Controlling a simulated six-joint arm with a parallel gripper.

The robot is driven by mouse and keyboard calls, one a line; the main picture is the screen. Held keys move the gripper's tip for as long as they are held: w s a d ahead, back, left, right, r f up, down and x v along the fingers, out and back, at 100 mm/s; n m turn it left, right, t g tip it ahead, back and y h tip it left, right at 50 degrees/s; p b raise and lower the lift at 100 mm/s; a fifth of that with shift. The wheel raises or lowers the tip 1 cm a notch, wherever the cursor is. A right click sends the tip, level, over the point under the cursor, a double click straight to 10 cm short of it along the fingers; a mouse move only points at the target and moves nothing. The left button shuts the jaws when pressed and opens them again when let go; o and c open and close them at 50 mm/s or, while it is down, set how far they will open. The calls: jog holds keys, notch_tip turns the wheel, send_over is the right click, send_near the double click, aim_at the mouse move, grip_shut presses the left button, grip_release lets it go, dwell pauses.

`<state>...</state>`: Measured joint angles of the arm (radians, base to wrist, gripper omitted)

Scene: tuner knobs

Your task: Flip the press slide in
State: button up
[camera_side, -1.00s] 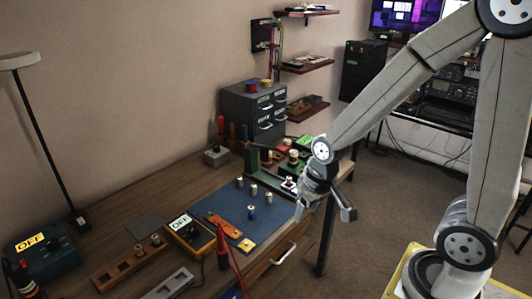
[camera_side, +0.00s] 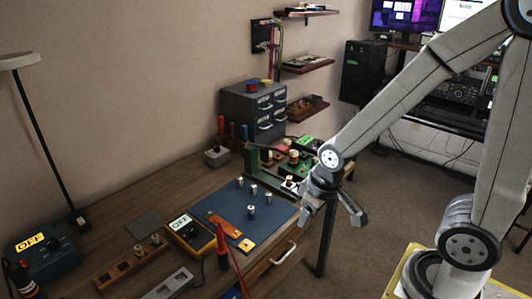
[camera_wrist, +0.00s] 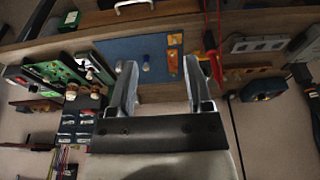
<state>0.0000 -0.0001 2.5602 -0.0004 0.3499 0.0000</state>
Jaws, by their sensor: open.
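The blue mat (camera_side: 222,205) carries several small metal cylinders and an orange strip (camera_side: 222,225). A yellow meter (camera_side: 190,235) with a red lead lies to its left. A grey drawer cabinet (camera_side: 240,105) stands behind. Free air lies right of the bench.

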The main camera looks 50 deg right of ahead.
jog(key=c, duration=0.7)
jog(key=shift+w+d+m, duration=0.15)
jog(key=shift+d+m, duration=0.05)
jog(key=shift+m, duration=0.1)
grip_shut()
jog(key=w+d+f+m+t+y, duration=0.1)
jog(key=w+d+f+m, duration=0.1)
jog(key=d+m, duration=0.8)
jog(key=w+d+f+m+t+y, duration=0.1)
jog(key=w+d+f+m+t, duration=0.1)
jog(key=d+m, duration=0.8)
jog(key=w+d+f+m+t+y, duration=0.1)
jog(key=w+d+f+m, duration=0.2)
jog(key=d+m, duration=0.7)
jog(key=shift+w+d+f+t+y, duration=0.2)
jog(key=shift+d+t+y, duration=0.1)
jog(key=shift+d, duration=0.65)
